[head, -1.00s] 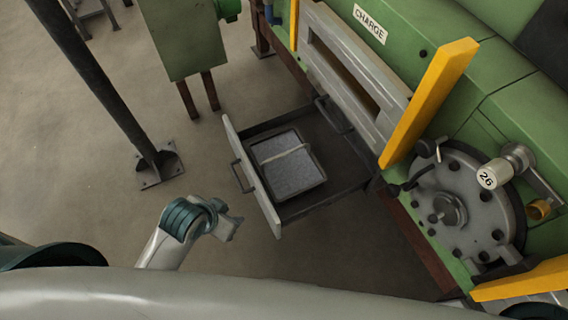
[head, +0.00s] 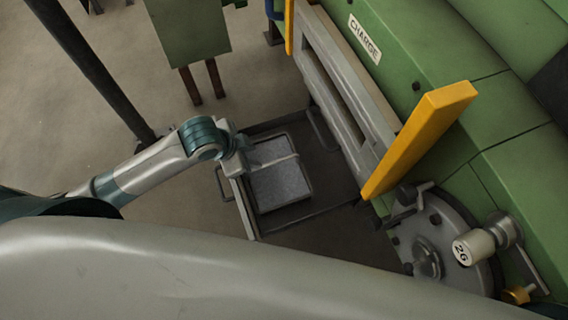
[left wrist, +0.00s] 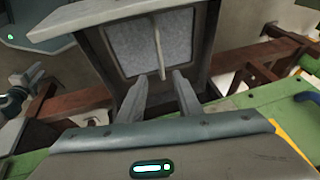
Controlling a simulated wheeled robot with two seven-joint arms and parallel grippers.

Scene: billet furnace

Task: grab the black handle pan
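The pan (head: 280,188) is a square, dark-rimmed tray of grey granular material, lying in a pulled-out drawer (head: 312,224). A thin bar handle crosses over it; the bar looks pale rather than black. My left gripper (head: 246,160) is at the pan's left edge in the head view, near one end of the bar. In the left wrist view the pan (left wrist: 135,58) lies ahead, with the bar (left wrist: 158,45) running toward the gap between the two parted fingers (left wrist: 160,88). Nothing is visibly gripped. My right gripper is not in view.
The green furnace (head: 440,70) with its CHARGE label stands on the right. A yellow post (head: 418,140) and a round grey flange (head: 430,240) are beside the drawer. A black pole (head: 90,65) stands at the left.

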